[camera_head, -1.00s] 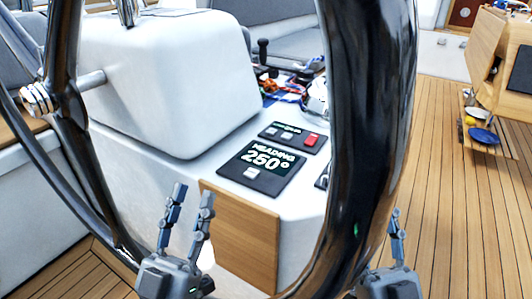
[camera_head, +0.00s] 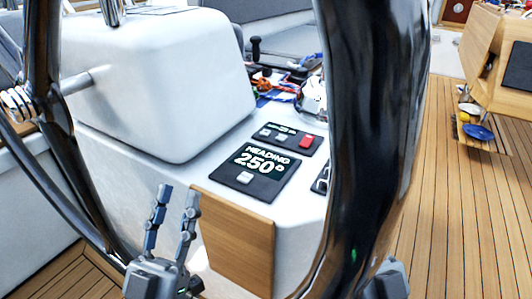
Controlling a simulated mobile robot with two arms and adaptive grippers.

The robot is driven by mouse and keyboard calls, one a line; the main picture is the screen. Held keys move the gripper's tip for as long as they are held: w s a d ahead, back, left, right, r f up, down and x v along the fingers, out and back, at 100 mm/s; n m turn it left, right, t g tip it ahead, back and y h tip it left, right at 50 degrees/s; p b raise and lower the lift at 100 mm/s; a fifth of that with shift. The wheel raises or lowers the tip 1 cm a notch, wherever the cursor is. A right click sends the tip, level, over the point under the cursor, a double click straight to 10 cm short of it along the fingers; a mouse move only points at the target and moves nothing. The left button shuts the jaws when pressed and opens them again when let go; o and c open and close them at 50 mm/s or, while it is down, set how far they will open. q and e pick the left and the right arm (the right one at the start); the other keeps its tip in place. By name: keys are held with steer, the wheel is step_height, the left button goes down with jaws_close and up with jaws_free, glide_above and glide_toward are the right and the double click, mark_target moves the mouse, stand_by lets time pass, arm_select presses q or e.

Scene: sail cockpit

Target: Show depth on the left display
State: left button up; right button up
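The display (camera_head: 256,172) is a black panel on the white console, and it reads "HEADING 250°". A light square button (camera_head: 245,178) sits on its lower part. Behind it is a second black panel (camera_head: 288,138) with a small screen, two grey buttons and a red button (camera_head: 306,141). My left gripper (camera_head: 174,208) is low in the picture, left of and in front of the display, with its fingers pointing up and apart, holding nothing. My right gripper (camera_head: 388,281) is at the bottom edge, mostly hidden behind the dark wheel rim; its fingers do not show clearly.
The thick dark wheel rim (camera_head: 372,130) stands between the display and the right side. Another dark panel (camera_head: 321,178) is partly hidden behind it. A wooden panel (camera_head: 236,238) hangs at the console's front. A lever (camera_head: 256,50) and coloured lines (camera_head: 275,84) lie behind.

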arm_select(q)
steer(key=shift+r, duration=0.1)
steer(key=shift+c, duration=0.4)
steer(key=shift+r, duration=0.1)
jaws_close()
steer(key=shift+f, duration=0.3)
steer(key=shift+r, duration=0.1)
